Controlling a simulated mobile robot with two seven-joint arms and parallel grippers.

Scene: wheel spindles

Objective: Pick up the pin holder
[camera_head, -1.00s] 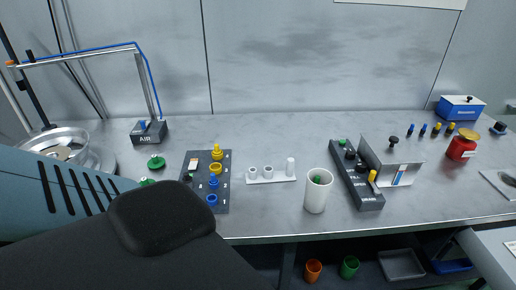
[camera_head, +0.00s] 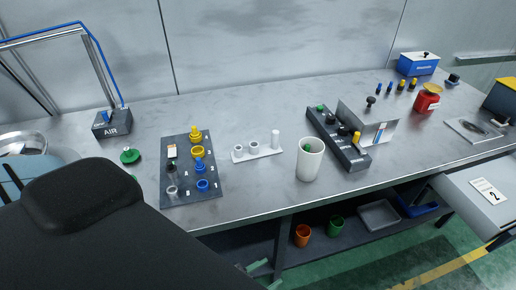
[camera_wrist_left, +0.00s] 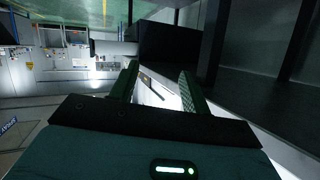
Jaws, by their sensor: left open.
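A small white holder (camera_head: 258,152) with two round cups and one upright post stands on the bench, between the dark grey board and the white cup; I take it to be the pin holder. My left gripper (camera_head: 264,274) shows only in part at the bottom edge of the head view, low in front of the bench and apart from the holder. In the left wrist view, its two green fingers (camera_wrist_left: 159,72) stand apart with nothing between them. The holder is not seen in the wrist view. My right gripper is in neither view.
The dark grey board (camera_head: 188,186) with colored parts is left of the holder. The white cup (camera_head: 310,160) and a dark block (camera_head: 338,140) are to its right. The bench's front edge and a lower shelf with cups (camera_head: 302,235) lie near my left gripper.

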